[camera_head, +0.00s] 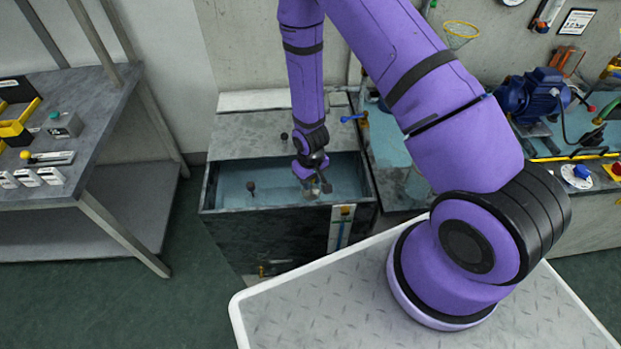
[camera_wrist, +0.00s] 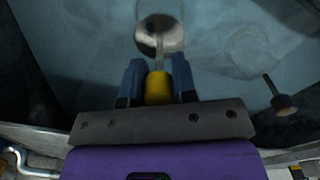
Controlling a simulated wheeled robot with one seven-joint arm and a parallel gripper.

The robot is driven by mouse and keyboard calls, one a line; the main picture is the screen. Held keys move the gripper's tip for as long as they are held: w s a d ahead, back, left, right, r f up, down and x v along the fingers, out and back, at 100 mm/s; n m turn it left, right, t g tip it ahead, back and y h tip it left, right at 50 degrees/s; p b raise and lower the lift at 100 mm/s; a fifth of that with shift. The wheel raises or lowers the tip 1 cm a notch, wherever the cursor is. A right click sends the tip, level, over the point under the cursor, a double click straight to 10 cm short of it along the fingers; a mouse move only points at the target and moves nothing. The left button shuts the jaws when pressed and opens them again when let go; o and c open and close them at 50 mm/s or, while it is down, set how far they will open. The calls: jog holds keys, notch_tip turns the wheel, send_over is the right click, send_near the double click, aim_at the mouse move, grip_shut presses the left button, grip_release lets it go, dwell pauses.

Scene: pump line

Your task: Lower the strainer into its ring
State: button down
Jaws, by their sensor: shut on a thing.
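In the wrist view my gripper (camera_wrist: 157,72) is shut on the yellow handle of the strainer (camera_wrist: 158,36). The strainer's round metallic end is ahead of the fingers, over or in the blue water; I cannot tell which. In the head view my gripper (camera_head: 312,184) is inside the open part of the dark tank (camera_head: 270,228), near its front wall, and the strainer is small and mostly unclear there. A faint round outline (camera_wrist: 246,47) shows to the right of the strainer in the wrist view; I cannot tell for certain whether it is the ring.
A dark round knob on a thin rod (camera_head: 251,188) stands in the tank, left of my gripper; it also shows in the wrist view (camera_wrist: 284,104). A grey cover (camera_head: 245,137) lies over the tank's back part. A blue-handled valve (camera_head: 354,117) is behind, right. A workbench (camera_head: 100,100) stands left.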

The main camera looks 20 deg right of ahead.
jog(key=shift+f, duration=0.75)
jog(key=c, duration=0.8)
grip_release()
jog(key=shift+r, duration=4)
jog(key=shift+r, duration=0.1)
notch_tip(320, 180, up, 11)
jog(key=shift+f, duration=0.2)
